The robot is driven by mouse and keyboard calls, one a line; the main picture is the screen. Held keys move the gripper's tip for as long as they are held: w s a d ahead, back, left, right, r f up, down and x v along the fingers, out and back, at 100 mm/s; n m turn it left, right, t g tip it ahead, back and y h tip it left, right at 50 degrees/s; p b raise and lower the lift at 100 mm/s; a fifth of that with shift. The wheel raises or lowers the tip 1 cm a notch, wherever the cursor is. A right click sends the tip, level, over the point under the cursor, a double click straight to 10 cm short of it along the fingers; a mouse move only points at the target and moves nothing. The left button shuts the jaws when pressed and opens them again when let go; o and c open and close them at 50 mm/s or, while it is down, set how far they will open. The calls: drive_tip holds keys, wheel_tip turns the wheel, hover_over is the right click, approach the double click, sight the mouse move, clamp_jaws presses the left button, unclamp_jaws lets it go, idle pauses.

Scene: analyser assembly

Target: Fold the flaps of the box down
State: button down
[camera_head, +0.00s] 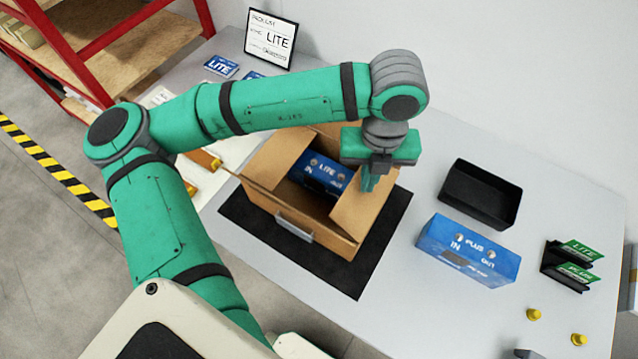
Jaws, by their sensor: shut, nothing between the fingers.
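A brown cardboard box (318,239) stands on a black mat (340,277) on the table, with its top open. Its left flap (279,156) stands raised and slants outward, and its right flap (357,215) is also raised. Inside the box lies a blue unit marked LITE (320,174). My gripper (368,184) points down at the right side of the box, close by the upper part of the right flap. It is shut and empty. Whether it touches the flap I cannot tell. My arm and gripper hide part of the box's far side.
A framed LITE sign (270,40) stands at the back. A red shelf (95,70) is at the left.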

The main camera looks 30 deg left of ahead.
sight(356, 180)
drive_tip(key=shift+a+f, duration=0.9)
drive_tip(key=shift+a, duration=0.1)
drive_tip(key=shift+w+a+f, duration=0.1)
drive_tip(key=shift+a+f, duration=0.25)
drive_tip(key=shift+f, duration=0.35)
drive_tip(key=shift+a+f, duration=0.3)
drive_tip(key=shift+d, duration=0.2)
